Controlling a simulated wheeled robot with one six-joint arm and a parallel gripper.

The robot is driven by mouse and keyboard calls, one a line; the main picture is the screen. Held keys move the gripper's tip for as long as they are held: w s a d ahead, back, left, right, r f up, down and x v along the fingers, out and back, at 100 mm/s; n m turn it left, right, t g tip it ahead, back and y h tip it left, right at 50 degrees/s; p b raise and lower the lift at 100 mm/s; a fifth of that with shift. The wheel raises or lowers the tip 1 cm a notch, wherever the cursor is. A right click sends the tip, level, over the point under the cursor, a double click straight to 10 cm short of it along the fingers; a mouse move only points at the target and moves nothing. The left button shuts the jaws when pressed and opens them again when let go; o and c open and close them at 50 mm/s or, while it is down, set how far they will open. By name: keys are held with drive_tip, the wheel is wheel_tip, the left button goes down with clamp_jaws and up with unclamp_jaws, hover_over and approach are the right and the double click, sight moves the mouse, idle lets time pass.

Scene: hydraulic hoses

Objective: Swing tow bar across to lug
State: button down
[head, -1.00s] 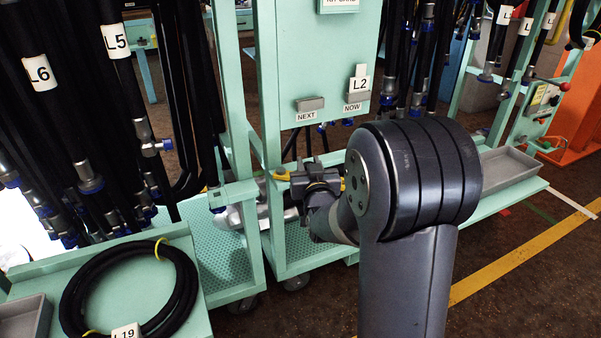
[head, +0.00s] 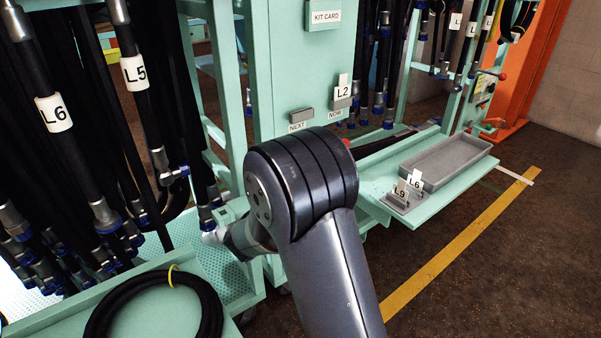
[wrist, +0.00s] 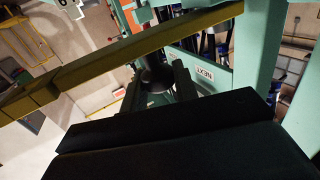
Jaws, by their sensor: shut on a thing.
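In the wrist view a long olive-yellow bar (wrist: 115,62), which looks like the tow bar, runs slantwise from the lower left to the upper right. My gripper (wrist: 158,76) has its dark fingers beside the bar, one on each side of a dark round piece (wrist: 153,78) that I take for the bar's grip. The fingers are shut on it. How this piece joins the bar is hard to see. In the head view my own arm hides the gripper and bar. I cannot pick out the lug in either view.
A mint-green panel (head: 284,75) with a kit card stands behind my arm. Hoses (head: 95,140) hang at the left, and a coiled hose (head: 155,300) lies at lower left. A grey tray (head: 446,162) rests on a green shelf at right. Floor at lower right is clear.

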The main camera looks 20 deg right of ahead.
drive_tip(key=shift+s+a+r+m+g+h+p, duration=0.1)
drive_tip(key=shift+a+m+g+h+p, duration=0.35)
drive_tip(key=shift+m+g+h+p, duration=0.4)
drive_tip(key=shift+s+a+f+m+g+h+p, duration=0.1)
drive_tip(key=shift+a+m+g+h+p, duration=0.4)
drive_tip(key=shift+g, duration=0.6)
drive_tip(key=shift+a+r+m+g+h+p, duration=0.1)
drive_tip(key=shift+a+m+g+h+p, duration=0.35)
drive_tip(key=shift+m+g, duration=0.45)
drive_tip(key=shift+g, duration=0.25)
drive_tip(key=c, duration=1.1)
unclamp_jaws()
drive_tip(key=shift+c, duration=0.2)
drive_tip(key=p+v, duration=0.1)
drive_tip(key=v, duration=0.9)
drive_tip(key=shift+s+a, duration=0.15)
drive_tip(key=shift+a, duration=0.25)
drive_tip(key=shift+c, duration=0.6)
